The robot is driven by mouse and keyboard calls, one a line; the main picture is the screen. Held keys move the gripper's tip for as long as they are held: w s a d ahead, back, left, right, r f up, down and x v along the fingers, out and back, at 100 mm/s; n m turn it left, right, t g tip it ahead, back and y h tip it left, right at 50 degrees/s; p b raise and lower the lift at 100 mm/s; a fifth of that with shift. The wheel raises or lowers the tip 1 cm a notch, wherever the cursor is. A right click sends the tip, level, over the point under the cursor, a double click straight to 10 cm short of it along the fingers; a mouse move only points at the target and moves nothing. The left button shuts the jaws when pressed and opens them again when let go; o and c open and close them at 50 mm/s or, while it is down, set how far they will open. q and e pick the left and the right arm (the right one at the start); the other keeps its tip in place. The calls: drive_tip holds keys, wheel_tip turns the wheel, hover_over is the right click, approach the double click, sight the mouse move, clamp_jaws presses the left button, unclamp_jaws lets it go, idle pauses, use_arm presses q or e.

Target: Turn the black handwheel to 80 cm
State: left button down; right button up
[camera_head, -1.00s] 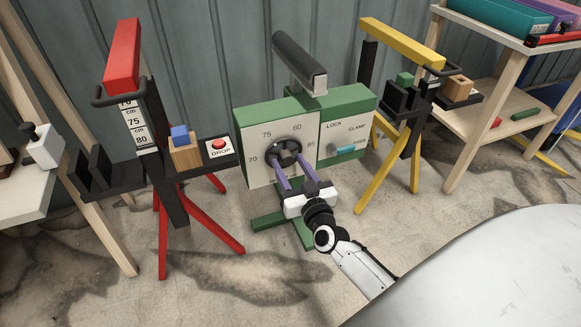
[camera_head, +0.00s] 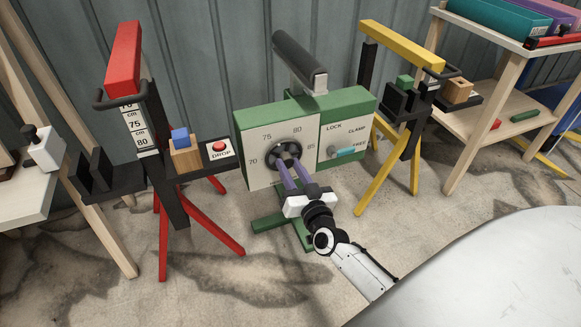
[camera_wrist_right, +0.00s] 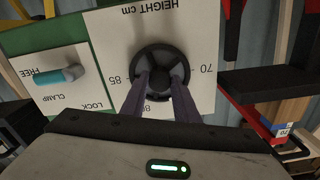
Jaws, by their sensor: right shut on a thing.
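The black handwheel (camera_head: 274,154) sits on the white dial face (camera_head: 258,173) of a green stand (camera_head: 243,119). The dial is marked 70, 75, 80 and 85. My right gripper (camera_head: 285,160) reaches up from below with its purple fingers shut on the handwheel. In the right wrist view, the fingers (camera_wrist_right: 166,88) meet the lower part of the handwheel (camera_wrist_right: 160,52), between the 85 and 70 marks. I cannot make out a pointer on the wheel. A teal lever (camera_head: 346,152) beside the dial points toward FREE. My left gripper is not in view.
A red stand (camera_head: 123,60) with a height scale and a red DROP button (camera_head: 219,145) stands left. A yellow stand (camera_head: 403,43) stands right, before a wooden shelf (camera_head: 470,150). A black padded bar (camera_head: 300,62) tops the green stand. Floor in front is clear.

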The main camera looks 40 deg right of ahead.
drive_tip(key=m, duration=0.2)
drive_tip(key=shift+m, duration=0.4)
drive_tip(key=m, duration=0.2)
drive_tip(key=shift+m, duration=0.3)
drive_tip(key=m, duration=0.2)
drive_tip(key=shift+m, duration=0.9)
drive_tip(key=o, duration=1.1)
drive_tip(key=shift+c, duration=0.2)
drive_tip(key=shift+s+a, duration=0.1)
